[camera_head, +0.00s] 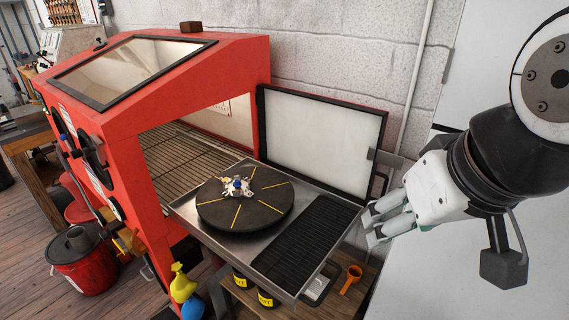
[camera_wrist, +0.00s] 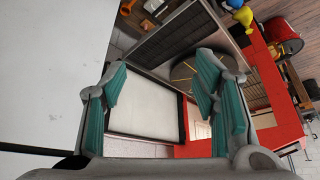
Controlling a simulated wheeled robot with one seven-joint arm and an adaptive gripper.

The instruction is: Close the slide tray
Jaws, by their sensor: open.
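The slide tray (camera_head: 272,258) is a metal tray pulled out from the side opening of a red blast cabinet (camera_head: 116,140). A round black turntable (camera_head: 262,213) with yellow lines sits on it, and a small silver part (camera_head: 238,186) with a blue centre rests on top. A black ribbed mat (camera_head: 306,240) covers the tray's right part. My gripper (camera_head: 371,226) is open and empty, just right of the tray in the head view. In the wrist view my gripper (camera_wrist: 162,100) spreads its teal-padded fingers, with the tray (camera_wrist: 150,62) beyond them.
The cabinet's side door (camera_head: 325,140) stands open behind the tray, near my gripper. A wooden shelf below holds yellow-and-black cans (camera_head: 266,298) and an orange scoop (camera_head: 351,279). A red bucket (camera_head: 80,262) and a yellow spray bottle (camera_head: 182,286) are at the left.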

